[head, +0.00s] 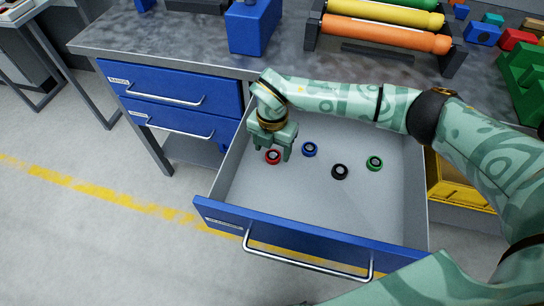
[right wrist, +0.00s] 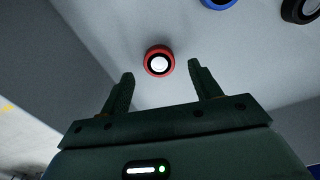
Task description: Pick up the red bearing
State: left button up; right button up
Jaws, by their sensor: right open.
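The red bearing (head: 273,157) lies flat on the floor of the open grey drawer (head: 290,205), near its left side. It also shows in the right wrist view (right wrist: 159,61), a red ring with a pale centre. My right gripper (head: 272,153) reaches down into the drawer above the red bearing. In the right wrist view its two fingers (right wrist: 160,82) are apart and the bearing lies just beyond the tips, between their lines, not held. My left gripper is not in view.
A blue bearing (head: 309,149), a black bearing (head: 340,172) and a green bearing (head: 374,163) lie to the right in the drawer. The drawer's left wall (head: 228,160) is close to the gripper. The workbench top (head: 180,42) is behind, with blue closed drawers (head: 172,82) at left.

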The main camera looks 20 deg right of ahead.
aim_at(273, 156)
notch_tip(273, 156, down, 3)
jog(key=shift+r+b, duration=0.15)
jog(key=shift+b, duration=0.15)
jog(key=shift+r, duration=0.2)
jog(key=c, duration=1.1)
